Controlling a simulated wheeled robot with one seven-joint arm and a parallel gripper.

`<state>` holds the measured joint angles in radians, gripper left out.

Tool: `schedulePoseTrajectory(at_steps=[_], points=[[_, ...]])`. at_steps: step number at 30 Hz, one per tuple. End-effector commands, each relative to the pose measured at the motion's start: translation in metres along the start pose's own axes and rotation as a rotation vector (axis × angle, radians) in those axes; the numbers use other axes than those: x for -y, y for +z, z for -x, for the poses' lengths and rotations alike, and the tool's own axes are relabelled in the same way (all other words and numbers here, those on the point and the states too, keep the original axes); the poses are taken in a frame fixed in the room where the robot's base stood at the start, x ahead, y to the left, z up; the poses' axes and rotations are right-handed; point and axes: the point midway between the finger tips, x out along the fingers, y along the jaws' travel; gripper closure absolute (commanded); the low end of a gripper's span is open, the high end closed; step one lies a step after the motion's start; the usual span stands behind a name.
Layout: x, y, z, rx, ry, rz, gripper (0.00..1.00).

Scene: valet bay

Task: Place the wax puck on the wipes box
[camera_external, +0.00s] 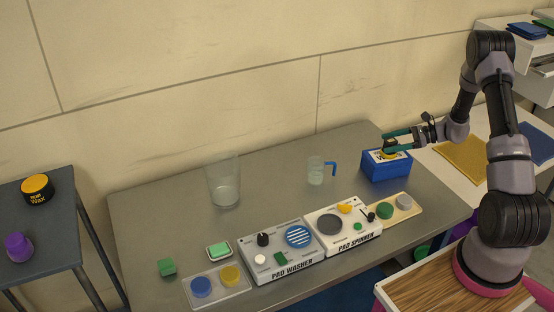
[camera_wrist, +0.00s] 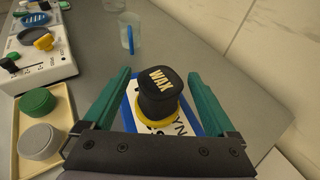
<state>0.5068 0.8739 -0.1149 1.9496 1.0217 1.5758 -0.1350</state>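A dark puck marked WAX, with a yellow lower rim (camera_wrist: 158,95), stands on the top of the blue wipes box (camera_wrist: 188,117) in the wrist view. In the external view the wipes box (camera_external: 386,168) is at the right back of the table, with the wax puck (camera_external: 390,152) on its white and yellow top, partly hidden by my gripper (camera_external: 399,139). In the wrist view my gripper (camera_wrist: 158,85) is open. Its teal fingers stand on either side of the puck with a visible gap at each side.
A black and yellow wax tin (camera_external: 37,189) and a purple object (camera_external: 19,247) stand on the left side table. The pad washer (camera_external: 282,250) and pad spinner (camera_external: 343,223) line the front.

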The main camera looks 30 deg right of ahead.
Motion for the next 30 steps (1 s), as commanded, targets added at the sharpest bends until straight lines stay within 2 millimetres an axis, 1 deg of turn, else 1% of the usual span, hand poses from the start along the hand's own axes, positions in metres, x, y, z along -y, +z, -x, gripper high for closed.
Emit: schedulePoseTrajectory(at_steps=[4, 8, 15, 18, 21, 24, 26, 28, 29, 30], points=[[0.0, 0.004, 0.001, 0.0, 0.0, 0.001, 0.08], [0.001, 0.003, 0.018, 0.0, -0.003, 0.001, 0.08], [0.001, 0.003, 0.07, 0.0, -0.004, 0.0, 0.08], [0.001, 0.003, 0.09, 0.0, -0.003, 0.0, 0.08], [0.001, 0.003, 0.105, 0.0, -0.002, 0.0, 0.08], [0.0, 0.003, 0.115, 0.0, -0.002, 0.0, 0.08], [0.0, 0.004, 0.118, -0.001, 0.002, 0.003, 0.08], [-0.004, 0.013, 0.118, -0.012, 0.016, 0.023, 0.08], [-0.006, 0.019, 0.117, -0.021, 0.026, 0.04, 0.08], [-0.011, 0.03, 0.114, -0.037, 0.047, 0.07, 0.08]])
